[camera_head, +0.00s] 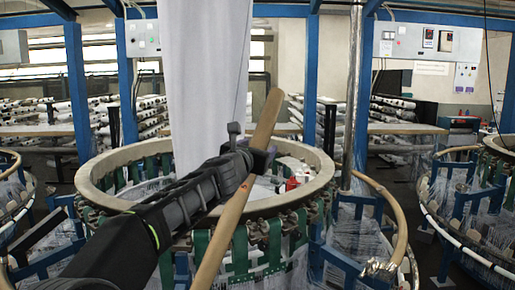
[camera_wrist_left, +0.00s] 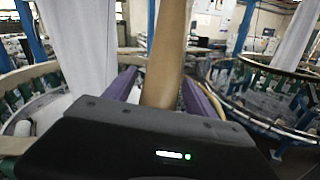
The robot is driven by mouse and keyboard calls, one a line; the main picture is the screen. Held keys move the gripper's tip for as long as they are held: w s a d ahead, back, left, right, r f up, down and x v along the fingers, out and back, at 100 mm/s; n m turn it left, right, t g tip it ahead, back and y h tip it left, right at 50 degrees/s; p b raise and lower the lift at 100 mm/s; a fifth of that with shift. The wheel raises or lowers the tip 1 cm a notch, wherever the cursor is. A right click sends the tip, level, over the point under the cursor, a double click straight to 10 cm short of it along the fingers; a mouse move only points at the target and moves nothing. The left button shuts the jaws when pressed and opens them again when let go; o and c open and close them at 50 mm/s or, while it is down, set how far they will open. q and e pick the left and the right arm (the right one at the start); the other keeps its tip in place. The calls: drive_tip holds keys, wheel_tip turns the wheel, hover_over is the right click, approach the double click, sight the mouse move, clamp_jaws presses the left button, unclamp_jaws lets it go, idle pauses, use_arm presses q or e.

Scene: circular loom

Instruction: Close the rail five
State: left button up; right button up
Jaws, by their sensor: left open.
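A tan, wood-coloured rail (camera_head: 235,208) stands up at a slant in front of the loom, its upper end leaning right. In the left wrist view the rail (camera_wrist_left: 167,50) runs between the two purple fingers, which are spread apart. Whether either finger touches it I cannot tell. The housing hides the rail's lower part there. My right gripper is in neither view.
The loom's pale round ring (camera_head: 102,172) lies behind my arm, with green straps below it. A white fabric column (camera_head: 203,80) hangs above it. Another curved tan rail (camera_head: 398,215) is at the right. Blue posts (camera_head: 311,75) and a metal pole (camera_head: 353,80) stand behind.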

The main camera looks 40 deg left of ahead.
use_arm(q)
clamp_jaws()
idle(0.5)
